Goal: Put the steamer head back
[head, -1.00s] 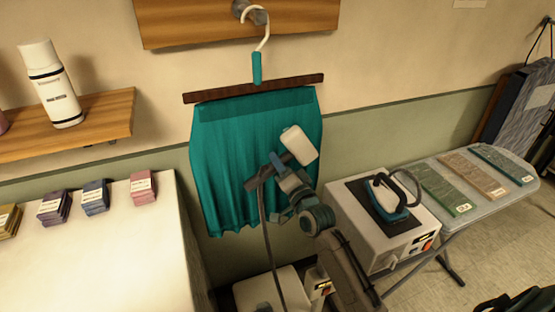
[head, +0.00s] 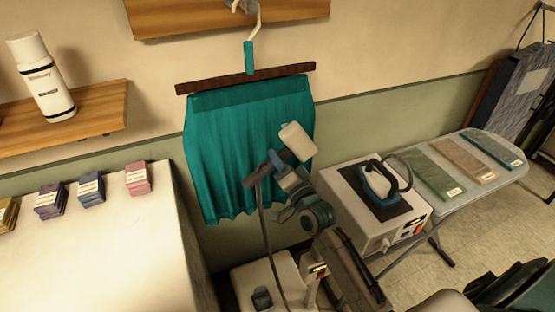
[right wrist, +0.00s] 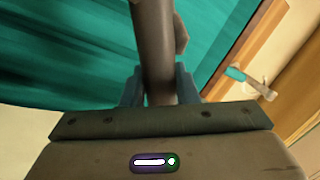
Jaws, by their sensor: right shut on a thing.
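The steamer head is a white block (head: 298,142) on a dark handle (head: 258,173), with a hose running down from it. My right gripper (head: 280,163), with blue fingers, is shut on the handle and holds it in the air in front of a hanging teal skirt (head: 225,160). The steamer's white base (head: 285,270) stands on the floor below, with a dark holder (head: 262,298) on top. My left gripper is out of view.
A white counter (head: 110,250) with several stacks of folded cloths is on the left. A white station (head: 350,215) with an iron (head: 379,182) stands to the right, beside an ironing board (head: 510,180) bearing cloths. A shelf (head: 100,112) holds a white bottle (head: 42,80).

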